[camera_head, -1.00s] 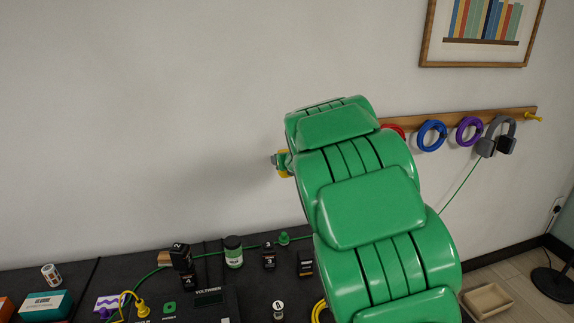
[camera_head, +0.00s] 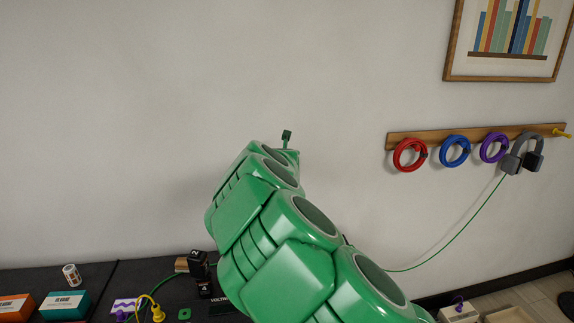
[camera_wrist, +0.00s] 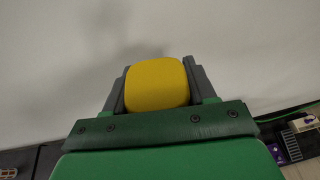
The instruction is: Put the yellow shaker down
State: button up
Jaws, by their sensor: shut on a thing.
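The yellow shaker (camera_wrist: 157,84) sits between the two grey fingers of my gripper (camera_wrist: 158,90) in the wrist view. The fingers press on its left and right sides, and only its rounded yellow face shows. A pale wall is behind it, and no surface shows directly under it. In the head view my green arm hides the gripper and the shaker. The dark workbench top (camera_head: 98,275) shows at the lower left of the head view.
On the bench stand a black numbered block stack (camera_head: 201,273), a teal box (camera_head: 64,305), an orange box (camera_head: 15,307), a white patterned roll (camera_head: 71,275) and a yellow-cabled plug (camera_head: 157,313). Red, blue and purple rings hang on a wall rail (camera_head: 433,136). A framed picture (camera_head: 507,40) hangs above.

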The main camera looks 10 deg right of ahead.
jog(key=w+a+f+m+g+h, duration=0.1)
jog(key=a+f+m+h, duration=0.15)
jog(key=a, duration=0.55)
jog(key=w+a+f+m+g+h, duration=0.1)
jog(key=a+f+m+h, duration=0.15)
jog(key=a, duration=0.55)
jog(key=s+a+f+m+g+h, duration=0.1)
jog(key=a+f+m+g+h, duration=0.2)
jog(key=f, duration=0.8)
jog(key=s+a+f+m+g+h, duration=0.1)
jog(key=a+f+m+g+h, duration=0.2)
jog(key=f, duration=0.7)
jog(key=shift+s+a+f+m, duration=0.4)
jog(key=shift+a+m, duration=0.3)
jog(key=shift+a, duration=0.1)
jog(key=shift+f, duration=0.1)
jog(key=shift+f, duration=3.25)
jog(key=shift+f, duration=0.6)
